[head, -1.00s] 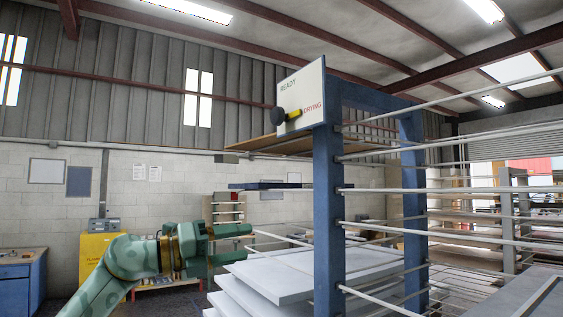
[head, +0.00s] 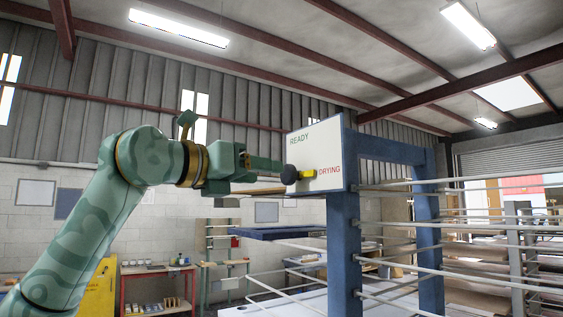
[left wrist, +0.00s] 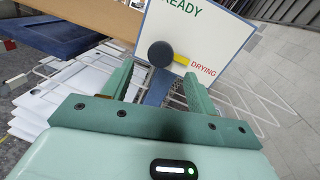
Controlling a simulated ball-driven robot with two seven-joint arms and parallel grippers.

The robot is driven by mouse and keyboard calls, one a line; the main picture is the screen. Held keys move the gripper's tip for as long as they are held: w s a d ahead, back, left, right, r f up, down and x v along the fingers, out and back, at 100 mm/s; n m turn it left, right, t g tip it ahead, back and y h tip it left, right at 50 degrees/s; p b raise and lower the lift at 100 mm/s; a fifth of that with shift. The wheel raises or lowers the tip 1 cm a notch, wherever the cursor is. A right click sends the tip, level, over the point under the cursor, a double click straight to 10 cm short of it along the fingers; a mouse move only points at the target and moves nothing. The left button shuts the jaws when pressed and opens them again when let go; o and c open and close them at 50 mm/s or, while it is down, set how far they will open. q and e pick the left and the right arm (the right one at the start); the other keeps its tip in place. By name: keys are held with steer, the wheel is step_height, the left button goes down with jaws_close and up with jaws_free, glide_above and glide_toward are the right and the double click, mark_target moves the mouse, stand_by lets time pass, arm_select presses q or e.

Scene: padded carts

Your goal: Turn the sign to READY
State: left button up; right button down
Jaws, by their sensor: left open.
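The sign (head: 325,148) is a white panel on the end of the blue rack, with READY in green at the top and DRYING in red at the right. A yellow pointer (head: 307,174) with a round black knob (head: 289,174) points toward DRYING. My left gripper (head: 268,168) is just left of the knob, and its jaws look open and empty. In the left wrist view the knob (left wrist: 161,54) and the sign (left wrist: 207,30) lie beyond and above the gap between the two green fingers (left wrist: 158,85). My right gripper is not in view.
The blue rack (head: 345,250) has long metal rails (head: 470,240) running to the right. White boards (left wrist: 62,95) lie stacked at left in the wrist view. A blue padded slab (head: 283,232) sits below the gripper. A red-framed table (head: 158,270) stands farther back.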

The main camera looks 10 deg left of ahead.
mark_target(286, 175)
arm_select(q)
steer(key=p+x, duration=0.1)
steer(key=x, duration=0.4)
steer(key=shift+r+p, duration=0.15)
steer(key=shift+p, duration=0.25)
steer(key=shift+w+d, duration=0.35)
steer(key=shift+w, duration=0.1)
steer(key=shift+f, duration=0.2)
steer(key=c, duration=1)
